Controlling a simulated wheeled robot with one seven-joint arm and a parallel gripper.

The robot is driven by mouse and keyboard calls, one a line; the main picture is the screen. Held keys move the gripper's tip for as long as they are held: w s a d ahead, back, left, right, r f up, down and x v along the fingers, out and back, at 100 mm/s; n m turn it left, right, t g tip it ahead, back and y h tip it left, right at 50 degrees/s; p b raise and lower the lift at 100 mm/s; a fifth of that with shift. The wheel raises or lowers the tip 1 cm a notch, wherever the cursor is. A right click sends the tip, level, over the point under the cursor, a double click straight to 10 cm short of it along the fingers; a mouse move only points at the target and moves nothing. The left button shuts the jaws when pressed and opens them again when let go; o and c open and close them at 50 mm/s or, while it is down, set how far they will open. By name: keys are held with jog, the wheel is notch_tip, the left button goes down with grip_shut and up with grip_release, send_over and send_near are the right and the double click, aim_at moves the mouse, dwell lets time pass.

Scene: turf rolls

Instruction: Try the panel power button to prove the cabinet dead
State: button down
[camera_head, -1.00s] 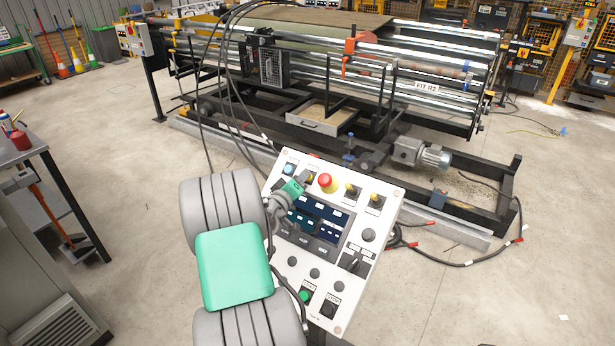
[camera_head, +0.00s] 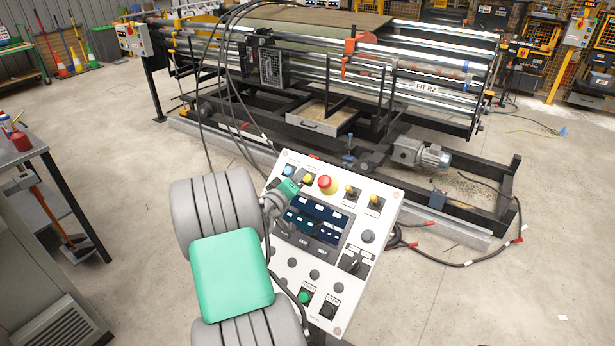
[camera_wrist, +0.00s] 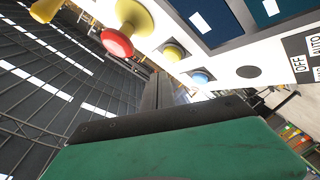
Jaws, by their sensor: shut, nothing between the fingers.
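The control panel (camera_head: 345,205) is a tilted white plate with dark screens, several buttons and a red emergency stop (camera_head: 326,184). A blue button (camera_head: 288,170) and a yellow button (camera_head: 308,178) sit at its top left. The blue button (camera_wrist: 200,77) and yellow button (camera_wrist: 173,52) also show in the wrist view. I cannot read which one is marked power. Green START (camera_head: 305,297) and black STOP (camera_head: 329,308) are at the bottom. My gripper (camera_head: 292,187) is shut and empty over the upper left of the panel, just below the blue button. Contact cannot be told.
A large roller machine (camera_head: 340,70) stands behind the panel, with a motor (camera_head: 420,153) on its frame. Black cables (camera_head: 470,260) lie on the floor at right. A bench (camera_head: 25,150) stands at left. Open concrete floor lies at right.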

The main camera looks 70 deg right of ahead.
jog(key=a+r, duration=0.1)
jog(key=a+r+p, duration=0.1)
jog(key=r, duration=0.1)
jog(key=shift+w+a, duration=0.15)
dwell(0.6)
jog(key=w+a+t+y, duration=0.2)
jog(key=w+a+y, duration=0.2)
jog(key=w+a, duration=0.55)
jog(key=w+a+t+y, duration=0.3)
jog(key=w+a+y, duration=0.15)
jog(key=a, duration=0.95)
jog(key=s+a+n+y, duration=0.2)
jog(key=a, duration=0.8)
jog(key=s+a+n+y, duration=0.3)
jog(key=a, duration=0.7)
jog(key=s+a+n+y, duration=0.2)
jog(key=a+y, duration=0.1)
jog(key=a, duration=0.7)
jog(key=shift+s+a+n+g, duration=0.3)
jog(key=shift+n+g, duration=0.1)
jog(key=c, duration=2.2)
grip_release()
jog(key=shift+y, duration=0.25)
